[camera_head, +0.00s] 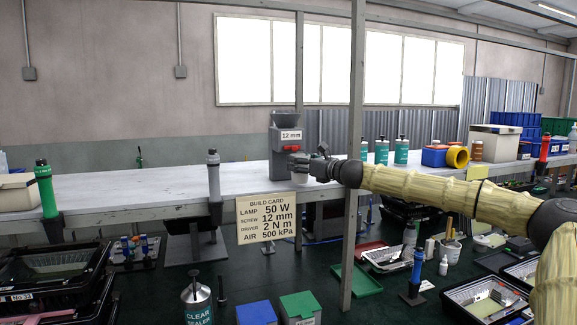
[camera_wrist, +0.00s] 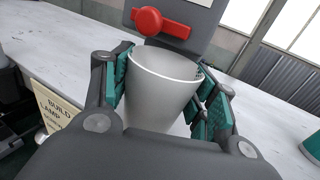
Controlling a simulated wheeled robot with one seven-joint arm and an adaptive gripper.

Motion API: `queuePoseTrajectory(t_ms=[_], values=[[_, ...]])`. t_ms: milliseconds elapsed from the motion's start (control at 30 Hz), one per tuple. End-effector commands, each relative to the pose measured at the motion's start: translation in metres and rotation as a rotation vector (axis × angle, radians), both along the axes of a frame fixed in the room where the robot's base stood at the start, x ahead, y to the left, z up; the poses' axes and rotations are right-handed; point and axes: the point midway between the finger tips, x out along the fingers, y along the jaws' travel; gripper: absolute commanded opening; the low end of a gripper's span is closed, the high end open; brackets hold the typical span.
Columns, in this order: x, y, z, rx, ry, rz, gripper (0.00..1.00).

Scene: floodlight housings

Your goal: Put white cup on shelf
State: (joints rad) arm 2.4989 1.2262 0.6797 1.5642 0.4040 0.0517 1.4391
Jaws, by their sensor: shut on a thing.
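The white cup (camera_wrist: 152,100) is upright with its open rim facing up in the wrist view. My gripper (camera_wrist: 167,88) is shut on it, with teal pads against both sides. In the head view my gripper (camera_head: 308,164) is over the white shelf (camera_head: 130,190), in front of a grey dispenser (camera_head: 284,141). The cup looks small and partly hidden there. The shelf also shows in the wrist view (camera_wrist: 60,48). The cup's base is hidden, so I cannot tell whether it touches the shelf.
A red lever (camera_wrist: 160,22) on the dispenser is just behind the cup. A grey post (camera_head: 354,120) rises close to my arm. A build card (camera_head: 265,218) hangs at the shelf's front. Several teal-labelled bottles (camera_head: 401,152) stand to the right. The shelf's left stretch is mostly clear.

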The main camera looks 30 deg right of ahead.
Motion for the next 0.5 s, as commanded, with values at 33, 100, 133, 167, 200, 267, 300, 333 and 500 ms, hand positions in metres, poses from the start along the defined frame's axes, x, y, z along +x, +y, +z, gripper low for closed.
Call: queuePoseTrajectory(t_ms=[33, 100, 133, 167, 200, 267, 300, 333, 500], values=[[0.005, 0.001, -0.001, 0.001, 0.001, 0.000, 0.39], [0.011, 0.001, -0.001, 0.001, 0.002, -0.001, 0.39], [0.013, 0.001, -0.001, 0.001, 0.001, 0.000, 0.39], [0.015, 0.001, -0.001, 0.001, 0.002, 0.000, 0.39], [0.018, 0.002, -0.001, 0.000, 0.002, 0.000, 0.39], [0.021, 0.002, -0.001, 0.000, 0.001, -0.001, 0.39], [0.023, 0.002, -0.001, 0.000, 0.001, -0.001, 0.39], [0.024, 0.002, -0.001, 0.000, 0.001, -0.001, 0.39], [0.028, 0.004, 0.000, 0.001, 0.000, 0.001, 0.39]])
